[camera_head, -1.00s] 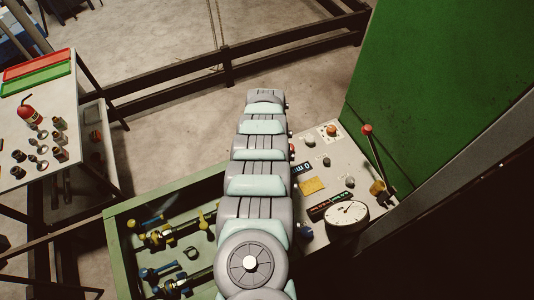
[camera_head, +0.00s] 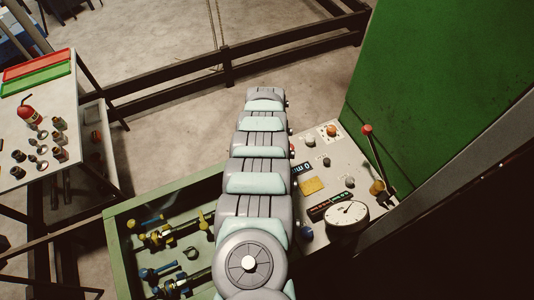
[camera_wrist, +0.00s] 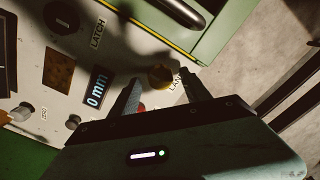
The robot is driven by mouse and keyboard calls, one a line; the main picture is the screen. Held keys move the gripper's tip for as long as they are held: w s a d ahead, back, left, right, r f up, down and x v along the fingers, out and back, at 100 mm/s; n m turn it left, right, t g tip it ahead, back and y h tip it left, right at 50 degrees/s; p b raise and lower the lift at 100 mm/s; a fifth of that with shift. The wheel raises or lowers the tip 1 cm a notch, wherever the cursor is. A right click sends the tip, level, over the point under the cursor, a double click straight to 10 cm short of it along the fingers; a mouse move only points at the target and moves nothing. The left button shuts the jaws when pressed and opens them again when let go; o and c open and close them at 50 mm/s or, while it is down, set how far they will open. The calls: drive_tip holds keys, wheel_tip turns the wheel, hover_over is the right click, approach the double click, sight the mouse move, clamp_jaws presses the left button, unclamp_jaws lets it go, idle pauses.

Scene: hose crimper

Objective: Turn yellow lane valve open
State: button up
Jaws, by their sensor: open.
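A green-framed tray (camera_head: 113,217) holds valve lines. A line with yellow fittings (camera_head: 160,238) lies at its back, with a yellow handle (camera_head: 203,221) beside my arm. A line with blue handles (camera_head: 160,272) lies nearer. My arm hides the tray's right part. My gripper (camera_wrist: 160,76) shows only in the wrist view, open, its fingers apart over the control panel. A yellowish round knob (camera_wrist: 161,78) shows between the fingertips, by a partly hidden label that seems to read LANE. I cannot tell whether the fingers touch it.
The control panel (camera_head: 325,160) right of my arm carries knobs, a dial gauge (camera_head: 346,214) and a red-tipped lever (camera_head: 367,130). Its 0 mm display (camera_wrist: 97,88) is left of the fingers. A green wall (camera_head: 440,80) stands right. A table (camera_head: 65,105) with fittings stands left.

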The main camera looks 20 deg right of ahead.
wheel_tip(320, 180, up, 10)
drive_tip(key=shift+b, duration=0.45)
drive_tip(key=shift+r, duration=0.1)
idle(0.4)
